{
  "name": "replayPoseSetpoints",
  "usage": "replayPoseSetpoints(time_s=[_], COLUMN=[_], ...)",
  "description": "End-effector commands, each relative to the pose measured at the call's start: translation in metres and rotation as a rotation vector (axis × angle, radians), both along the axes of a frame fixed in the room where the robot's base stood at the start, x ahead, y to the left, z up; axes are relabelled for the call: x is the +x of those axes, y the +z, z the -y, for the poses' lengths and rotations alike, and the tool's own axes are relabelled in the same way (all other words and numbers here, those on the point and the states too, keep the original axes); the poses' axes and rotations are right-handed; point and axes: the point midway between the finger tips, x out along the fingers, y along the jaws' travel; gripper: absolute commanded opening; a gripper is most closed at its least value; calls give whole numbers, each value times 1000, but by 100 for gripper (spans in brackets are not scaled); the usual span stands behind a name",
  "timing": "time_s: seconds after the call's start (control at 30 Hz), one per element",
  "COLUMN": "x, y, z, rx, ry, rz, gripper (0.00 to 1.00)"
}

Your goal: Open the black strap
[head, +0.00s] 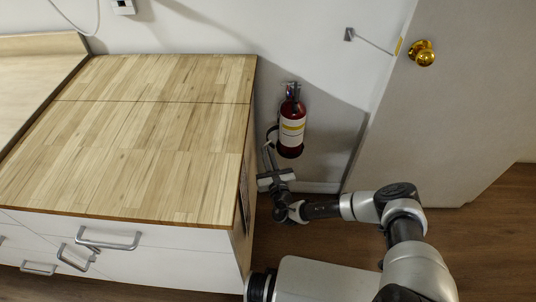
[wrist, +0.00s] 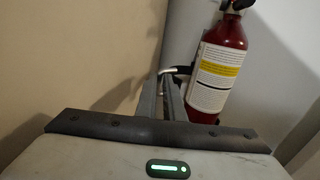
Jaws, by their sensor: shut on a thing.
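The black strap (head: 289,152) runs around the lower part of a red fire extinguisher (head: 292,125) on the wall. In the wrist view, a short piece of the black strap (wrist: 183,70) shows left of the extinguisher (wrist: 215,75), with a pale metal end at my fingertips. My gripper (head: 270,147) reaches up from below, left of the extinguisher. In the wrist view, the two grey fingers of my gripper (wrist: 168,76) come close together at this end of the strap, shut on it. The exact contact is small and partly hidden by the fingers.
A wood-topped cabinet (head: 140,140) with white drawers stands close on the left; its side is near my gripper. A grey door (head: 455,110) with a brass knob (head: 422,53) is on the right. Wooden floor (head: 490,235) is clear at lower right.

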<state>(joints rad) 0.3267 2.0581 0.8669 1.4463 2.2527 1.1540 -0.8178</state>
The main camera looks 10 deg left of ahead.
Motion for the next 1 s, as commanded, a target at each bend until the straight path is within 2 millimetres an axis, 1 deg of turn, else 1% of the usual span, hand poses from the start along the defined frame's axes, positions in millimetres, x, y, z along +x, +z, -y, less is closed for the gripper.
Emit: replayPoseSetpoints(time_s=[0.03,0.1,0.13,0.23,0.57,0.67,0.77,1.0], x=[7,7,8,7,3,-7,-23,-77], y=[3,4,4,4,3,4,4,3], z=[7,7,7,7,6,9,17,43], rx=[-3,-2,-2,-1,0,0,0,0], ry=[-17,-17,-17,-16,-10,-9,-7,-7], rz=[10,11,11,11,8,6,4,1], gripper=[0,0,10,26,26,26,26,26])
